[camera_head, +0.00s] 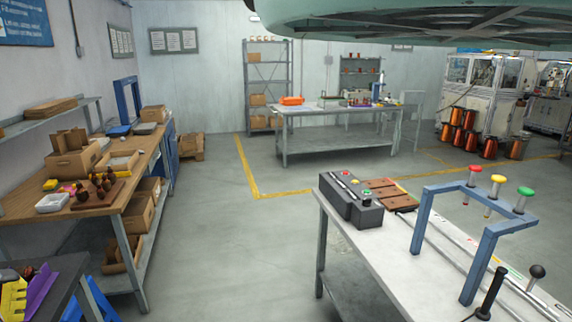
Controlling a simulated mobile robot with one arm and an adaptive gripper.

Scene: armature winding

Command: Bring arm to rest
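Neither my arm nor my gripper can be made out in the head view, so where they are and whether the gripper is open or shut are hidden. A pale green rounded body with a dark ribbed underside (430,22) hangs across the top right of the picture. I cannot tell what it is.
A workbench (400,268) at the right front bears a grey control box (350,200), a blue frame (425,222) and colored knobs. A wooden bench (140,165) with boxes runs along the left wall. A metal table (340,147) stands at the back. The middle floor (230,250) is clear.

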